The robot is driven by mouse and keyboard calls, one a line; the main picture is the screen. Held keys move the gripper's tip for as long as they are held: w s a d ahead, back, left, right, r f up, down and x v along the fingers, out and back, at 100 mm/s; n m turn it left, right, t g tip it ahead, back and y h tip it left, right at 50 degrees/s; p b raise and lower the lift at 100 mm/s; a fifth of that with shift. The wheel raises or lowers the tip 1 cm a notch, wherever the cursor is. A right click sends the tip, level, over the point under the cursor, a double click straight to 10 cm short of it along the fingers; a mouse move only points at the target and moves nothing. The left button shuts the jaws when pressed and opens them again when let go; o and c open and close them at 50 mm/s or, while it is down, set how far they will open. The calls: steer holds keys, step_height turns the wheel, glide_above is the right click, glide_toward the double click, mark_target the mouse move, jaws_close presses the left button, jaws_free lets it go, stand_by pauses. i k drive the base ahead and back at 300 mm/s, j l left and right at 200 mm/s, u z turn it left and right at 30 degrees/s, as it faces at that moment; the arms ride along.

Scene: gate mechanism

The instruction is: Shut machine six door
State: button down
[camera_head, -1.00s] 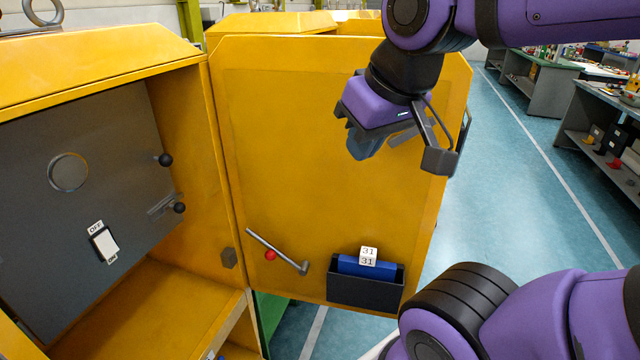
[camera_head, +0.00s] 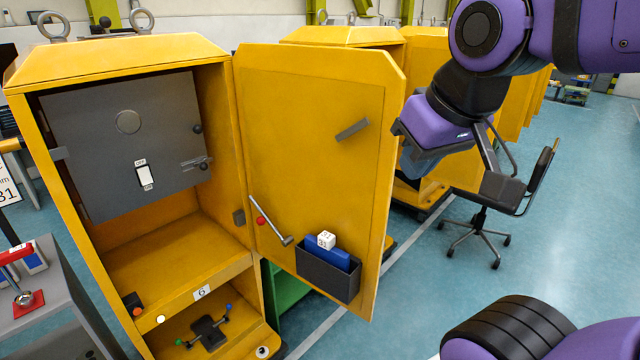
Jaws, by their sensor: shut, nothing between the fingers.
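The yellow machine cabinet (camera_head: 125,58) on the left carries a label (camera_head: 202,292) with a 6. Its yellow door (camera_head: 310,120) is hinged on the cabinet's right side and stands wide open, its inner face towards me. The inner face bears a grey handle (camera_head: 352,130), a lever (camera_head: 270,221) with a red knob and a dark pocket (camera_head: 328,272) holding a blue item and a white cube. My gripper (camera_head: 470,165) is at the right of the door's free edge, shut and empty. It overlaps the edge in the picture; I cannot tell whether they touch. Its fingertips are partly hidden.
Inside the cabinet is a grey panel (camera_head: 90,120) with an OFF switch (camera_head: 145,177). A black office chair (camera_head: 482,225) stands right of the door, behind my gripper. More yellow cabinets (camera_head: 345,36) stand behind. The blue floor (camera_head: 575,220) at the right is clear.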

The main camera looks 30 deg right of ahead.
mark_target(293, 100)
steer(key=l+u, duration=0.2)
steer(key=l, duration=0.3)
steer(key=k+l+u, duration=0.2)
steer(key=l, duration=0.25)
steer(key=l+u, duration=0.25)
steer(key=l, duration=0.25)
steer(key=k+l+u, duration=0.2)
steer(key=l, duration=0.25)
steer(key=l+u, duration=0.2)
steer(key=l, duration=0.25)
steer(key=l+u, duration=0.3)
steer(key=l, duration=0.75)
steer(key=l+u, duration=0.35)
steer(key=l, duration=0.75)
steer(key=k, duration=0.5)
steer(key=i+l+u, duration=0.2)
steer(key=k+l, duration=0.05)
